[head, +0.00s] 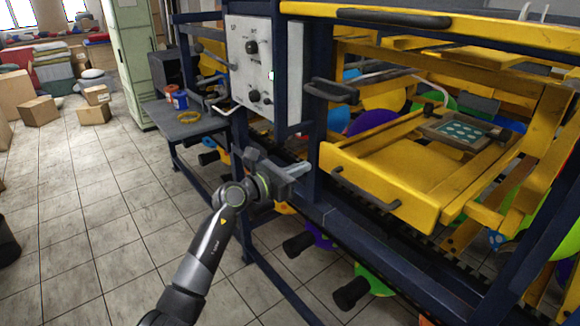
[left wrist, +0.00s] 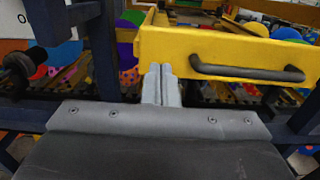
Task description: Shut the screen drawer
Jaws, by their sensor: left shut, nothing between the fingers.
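The screen drawer (head: 385,165) is a yellow tray standing out from the blue and yellow machine in the head view. A dark bar handle (head: 368,190) runs along its front. In the left wrist view the drawer's yellow front (left wrist: 215,50) fills the upper right, with the handle (left wrist: 248,72) to the right of my fingers. My left gripper (head: 300,170) is shut and empty, just left of the drawer front. Its fingertips show in the left wrist view (left wrist: 161,72) near the left end of that front; I cannot tell whether they touch it. My right gripper is not in view.
A blue post (head: 316,115) and a white control panel (head: 262,72) stand behind my left gripper. A framed screen (head: 460,130) lies at the drawer's back.

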